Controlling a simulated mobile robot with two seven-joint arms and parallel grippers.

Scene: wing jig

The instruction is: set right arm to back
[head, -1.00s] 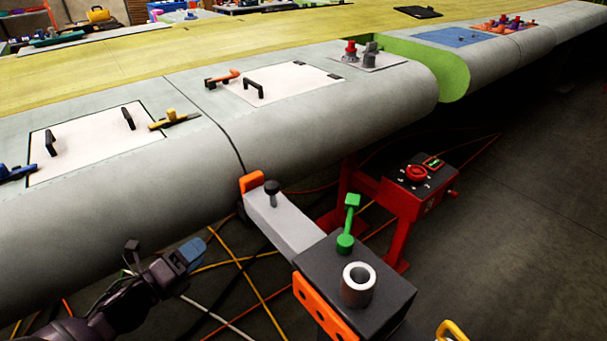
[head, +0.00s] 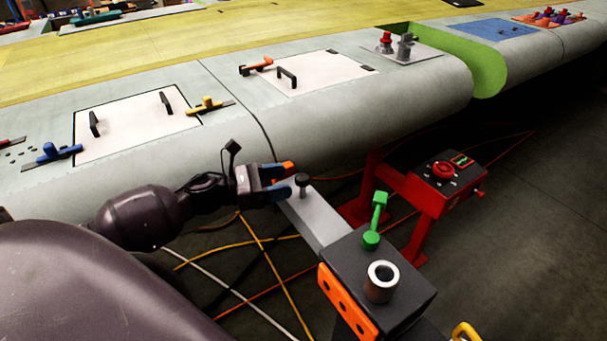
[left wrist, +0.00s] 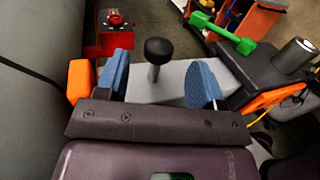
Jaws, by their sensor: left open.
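My left gripper (head: 276,180) is in the head view beside the wing's lower front edge. Its blue fingers are open, and the black knob (head: 302,180) on the grey bar (head: 318,217) is just beyond their tips. In the left wrist view the gripper (left wrist: 161,82) is also open, with the black knob (left wrist: 158,50) upright in the gap between the fingers, not gripped. An orange block (left wrist: 79,82) at the bar's end is left of the fingers. My right gripper is in neither view.
A black box with an orange side (head: 348,301), a green lever (head: 376,219) and a metal cylinder (head: 382,281) stands at the bar's near end. A red stand with a dial (head: 444,173) is behind it. Cables cross the floor. The grey wing (head: 400,110) fills the back.

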